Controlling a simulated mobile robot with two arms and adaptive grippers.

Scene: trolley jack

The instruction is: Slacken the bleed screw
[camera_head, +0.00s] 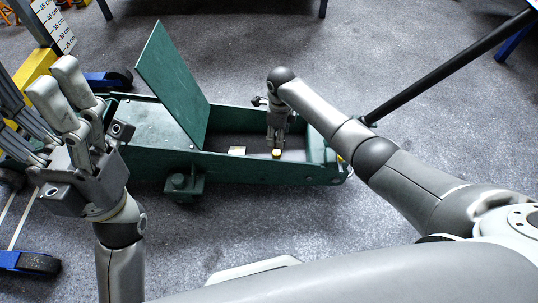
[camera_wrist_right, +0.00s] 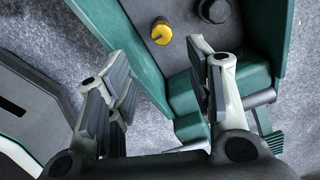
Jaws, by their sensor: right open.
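The green trolley jack (camera_head: 235,172) stands on the floor with its flat cover plate (camera_head: 172,80) tilted up. A small yellow knob, seemingly the bleed screw (camera_head: 277,153), sits in the open bay near the right end. It also shows in the right wrist view (camera_wrist_right: 161,32) beside the green wall. My right gripper (camera_head: 276,143) points down into the bay just above the knob. In the wrist view its open fingers (camera_wrist_right: 160,62) are apart and empty, with the knob beyond the fingertips. My left gripper (camera_head: 36,92) is raised at the left, open and empty, away from the knob.
A dark round part (camera_wrist_right: 214,10) is close to the knob. The long black handle (camera_head: 450,72) slopes up to the right. A yellow stand with a centimetre scale (camera_head: 55,25) is at the left.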

